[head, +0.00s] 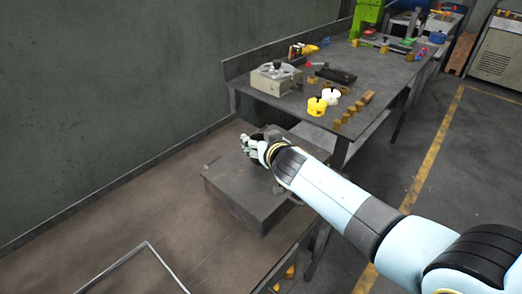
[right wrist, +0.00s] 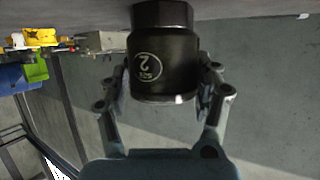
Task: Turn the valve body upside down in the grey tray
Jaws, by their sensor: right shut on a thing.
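A dark, near-black cylindrical body, which I take to be the valve body (right wrist: 160,40), fills the upper middle of the right wrist view. It has a narrower and a wider section and a round pale mark with a figure on it. My right gripper (right wrist: 164,82) is shut on it, one finger on each side. In the head view my right gripper (head: 251,148) is over the far part of a dark grey block; the held body is mostly hidden there. A thin light grey frame (head: 118,263), perhaps the tray's rim, shows at the lower left. My left gripper is out of view.
The dark grey block (head: 235,195) stands on the brown bench (head: 130,215). Behind is a grey table holding a grey fixture (head: 275,79), yellow (head: 317,107) and white (head: 331,96) parts and several brown blocks. The bench left of the block is clear.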

